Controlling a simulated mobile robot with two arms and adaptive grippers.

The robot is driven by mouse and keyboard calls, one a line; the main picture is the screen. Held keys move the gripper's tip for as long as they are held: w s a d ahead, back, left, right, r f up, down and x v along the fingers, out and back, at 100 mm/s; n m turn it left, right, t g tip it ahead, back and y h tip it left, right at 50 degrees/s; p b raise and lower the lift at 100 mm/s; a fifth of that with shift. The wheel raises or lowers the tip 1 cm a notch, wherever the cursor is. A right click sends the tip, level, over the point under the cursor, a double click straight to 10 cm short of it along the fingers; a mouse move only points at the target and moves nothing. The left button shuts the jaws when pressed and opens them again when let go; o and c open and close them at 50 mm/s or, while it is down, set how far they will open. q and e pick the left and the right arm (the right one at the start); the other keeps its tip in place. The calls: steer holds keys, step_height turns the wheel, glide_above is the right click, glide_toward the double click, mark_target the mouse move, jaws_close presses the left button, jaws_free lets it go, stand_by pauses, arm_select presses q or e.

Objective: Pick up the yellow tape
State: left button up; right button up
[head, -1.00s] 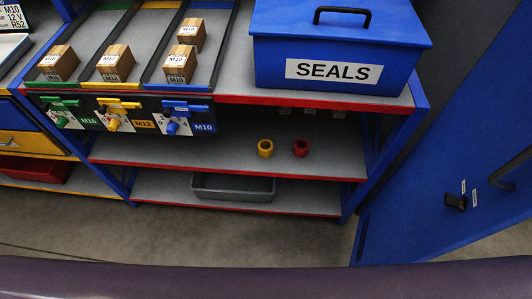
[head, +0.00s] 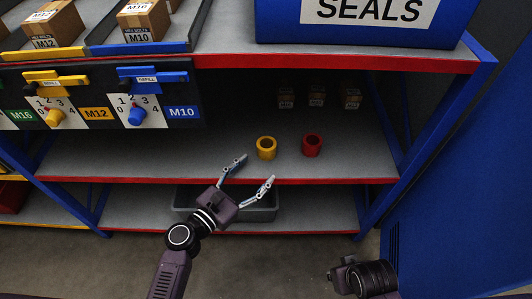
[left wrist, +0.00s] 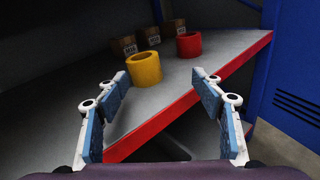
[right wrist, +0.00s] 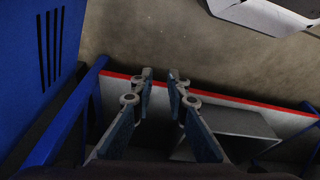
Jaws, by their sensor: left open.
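The yellow tape (head: 266,148) is a thick ring standing on the grey middle shelf, near its red front edge. It also shows in the left wrist view (left wrist: 144,70), ahead of and between the fingers. My left gripper (head: 253,172) is open and empty, just in front of the shelf edge, below and slightly left of the tape, not touching it. My right gripper shows in the right wrist view (right wrist: 160,80) with its fingers apart and nothing between them. In the head view only part of the right arm shows at the lower right.
A red tape roll (head: 312,145) stands right of the yellow one. Several small boxes (head: 317,97) sit further back on the shelf. A grey bin (head: 262,211) is on the lower shelf. A blue SEALS box (head: 370,22) and dispenser panel (head: 100,98) are above.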

mark_target(261, 152)
arm_select(q)
steer(key=n, duration=0.1)
steer(key=w+n, duration=0.1)
steer(key=shift+w+a+r+n+t+y, duration=0.1)
steer(key=shift+w+a+n+t+y, duration=0.2)
steer(key=shift+a, duration=0.05)
steer(key=x, duration=0.5)
steer(key=a+b+x, duration=0.1)
steer(key=x, duration=0.1)
steer(key=shift+w+d+f, duration=0.2)
steer(key=shift+w+f, duration=0.1)
steer(key=shift+w, duration=0.15)
arm_select(e)
steer(key=v, duration=0.3)
steer(key=shift+w+r, duration=0.3)
steer(key=shift+r, duration=0.15)
arm_select(q)
steer(key=shift+c, duration=0.5)
steer(key=c, duration=1.2)
steer(key=shift+r, duration=0.25)
